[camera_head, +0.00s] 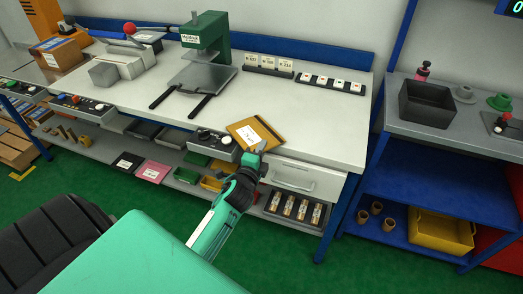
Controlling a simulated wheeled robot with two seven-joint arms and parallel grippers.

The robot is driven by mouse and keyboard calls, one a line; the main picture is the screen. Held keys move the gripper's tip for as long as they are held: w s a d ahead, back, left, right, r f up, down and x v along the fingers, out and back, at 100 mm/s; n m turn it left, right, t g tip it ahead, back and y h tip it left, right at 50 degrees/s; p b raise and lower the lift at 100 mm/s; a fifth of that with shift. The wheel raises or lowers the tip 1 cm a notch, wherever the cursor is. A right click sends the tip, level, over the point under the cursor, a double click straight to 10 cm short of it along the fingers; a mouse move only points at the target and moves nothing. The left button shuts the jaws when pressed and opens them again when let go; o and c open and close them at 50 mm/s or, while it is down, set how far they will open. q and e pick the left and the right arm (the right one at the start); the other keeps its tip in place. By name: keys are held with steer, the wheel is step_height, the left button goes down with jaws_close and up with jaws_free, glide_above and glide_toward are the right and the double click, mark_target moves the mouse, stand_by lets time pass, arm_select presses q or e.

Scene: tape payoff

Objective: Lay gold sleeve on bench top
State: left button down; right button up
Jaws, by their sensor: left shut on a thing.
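The gold sleeve (241,131), a flat gold-brown piece with a white label on its face, is at the front edge of the grey bench top (325,128). My left gripper (256,151) is shut on the sleeve's near edge. The sleeve overlaps the bench edge in the picture; I cannot tell whether it touches the surface. The gripper's fingertips partly cover its lower edge. My right gripper is not in view.
A green press (207,38) with a two-handled plate (195,90) stands left of the sleeve. Card holders (268,66) stand at the back. A control box (213,142) and a drawer (294,178) are along the front. The bench top right of the sleeve is clear.

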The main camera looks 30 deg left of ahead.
arm_select(q)
steer(key=shift+f, duration=0.1)
steer(key=c, duration=1.5)
jaws_free()
